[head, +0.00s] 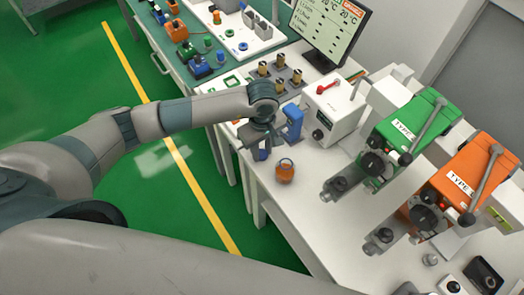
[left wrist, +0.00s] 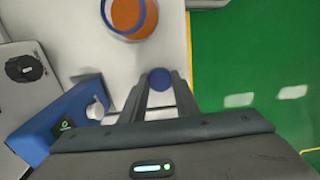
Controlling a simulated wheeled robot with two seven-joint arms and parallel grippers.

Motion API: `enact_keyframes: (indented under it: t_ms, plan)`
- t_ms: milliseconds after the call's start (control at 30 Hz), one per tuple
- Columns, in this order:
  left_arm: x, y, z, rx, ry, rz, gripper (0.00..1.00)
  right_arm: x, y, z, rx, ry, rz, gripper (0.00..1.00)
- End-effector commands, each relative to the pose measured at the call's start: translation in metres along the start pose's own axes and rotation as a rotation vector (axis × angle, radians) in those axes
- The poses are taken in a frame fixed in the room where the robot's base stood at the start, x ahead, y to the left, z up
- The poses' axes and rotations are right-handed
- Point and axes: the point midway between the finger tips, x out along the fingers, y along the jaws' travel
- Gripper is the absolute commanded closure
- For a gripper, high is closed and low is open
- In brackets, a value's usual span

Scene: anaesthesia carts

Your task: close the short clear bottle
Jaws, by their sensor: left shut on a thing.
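My left gripper (head: 258,146) points down over the near edge of the white bench. It is shut on a small blue round thing, perhaps a cap (left wrist: 161,78), between its fingertips in the left wrist view. An orange round container (head: 285,173) with a blue ring around it stands on the bench just right of the gripper. It also shows in the left wrist view (left wrist: 130,14), apart from and beyond the fingertips. My right gripper is not in view.
A blue upright device (head: 292,122) stands close beside the gripper, and a white box (head: 333,108) behind it. Green (head: 408,138) and orange (head: 460,185) machines stand to the right. Bare bench lies in front of the orange container. A monitor (head: 330,28) stands at the back.

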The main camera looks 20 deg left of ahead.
Motion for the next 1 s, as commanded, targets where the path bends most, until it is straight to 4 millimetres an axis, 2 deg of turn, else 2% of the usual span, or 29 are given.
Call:
enact_keyframes:
  t_ms: [267, 500, 700, 1000]
  plan:
    - [-0.024, 0.001, -0.001, 0.002, 0.002, 0.005, 0.92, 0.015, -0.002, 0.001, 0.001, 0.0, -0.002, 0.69]
    - [-0.064, 0.002, -0.001, 0.0, 0.003, 0.006, 0.92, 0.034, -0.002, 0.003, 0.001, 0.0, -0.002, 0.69]
    - [-0.09, 0.001, -0.001, 0.001, 0.002, 0.003, 0.92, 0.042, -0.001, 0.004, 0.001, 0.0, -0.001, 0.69]
    - [-0.099, 0.0, 0.0, -0.001, 0.0, 0.0, 0.92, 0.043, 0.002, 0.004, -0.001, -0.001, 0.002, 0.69]
